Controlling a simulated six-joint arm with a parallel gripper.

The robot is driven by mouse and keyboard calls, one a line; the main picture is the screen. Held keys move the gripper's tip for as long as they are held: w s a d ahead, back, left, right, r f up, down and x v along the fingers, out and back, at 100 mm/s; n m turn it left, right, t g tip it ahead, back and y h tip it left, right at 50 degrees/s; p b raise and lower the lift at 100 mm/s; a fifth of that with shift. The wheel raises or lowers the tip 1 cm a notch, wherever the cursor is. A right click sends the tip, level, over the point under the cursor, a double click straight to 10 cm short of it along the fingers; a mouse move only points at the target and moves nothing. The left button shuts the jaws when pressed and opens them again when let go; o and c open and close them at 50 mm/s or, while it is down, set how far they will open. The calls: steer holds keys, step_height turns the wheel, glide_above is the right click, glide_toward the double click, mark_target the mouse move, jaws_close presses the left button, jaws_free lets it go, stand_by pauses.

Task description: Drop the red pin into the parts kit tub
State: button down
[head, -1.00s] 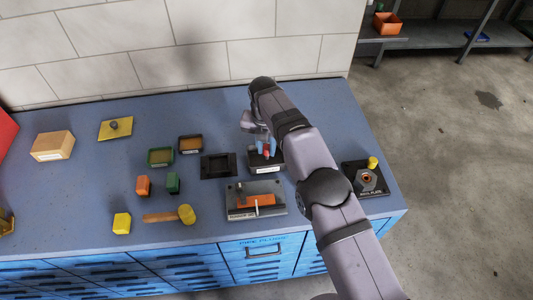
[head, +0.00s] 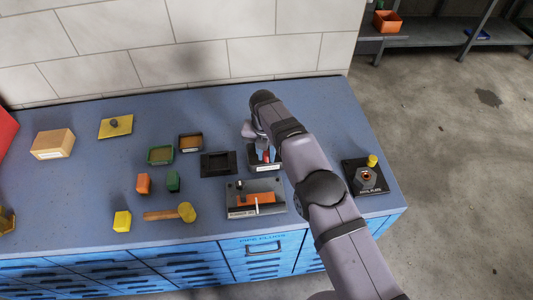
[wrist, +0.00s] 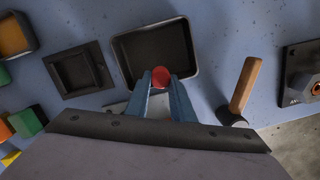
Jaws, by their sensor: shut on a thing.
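The red pin (wrist: 160,76) is held upright between the blue fingers of my gripper (wrist: 160,84), which is shut on it. The pin (head: 266,157) also shows small in the head view, partly covered by my gripper (head: 265,153). A dark open tub (wrist: 128,46) lies below the pin in the wrist view, and its visible floor looks empty. The pin is over the tub's near part, close to its near wall. In the head view the tub (head: 265,168) has a white label too small to read. My arm hides part of it.
A dark square frame (head: 218,165) sits left of the tub. A fixture plate with an orange block (head: 257,199) is in front. A wooden-handled tool (wrist: 246,84) lies right of the tub. Small bins (head: 160,155) and loose blocks (head: 143,183) stand farther left.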

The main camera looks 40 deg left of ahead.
steer(key=shift+f, duration=0.1)
steer(key=c, duration=1.5)
jaws_free()
steer(key=shift+c, duration=0.2)
steer(key=shift+r+p, duration=0.7)
steer(key=shift+r, duration=0.1)
steer(key=shift+r+b, duration=0.25)
steer(key=shift+b, duration=0.1)
step_height(320, 180, up, 11)
steer(key=s+b, duration=0.1)
steer(key=shift+s+d+b, duration=0.15)
steer(key=shift+d+b, duration=0.1)
steer(key=shift+b, duration=0.05)
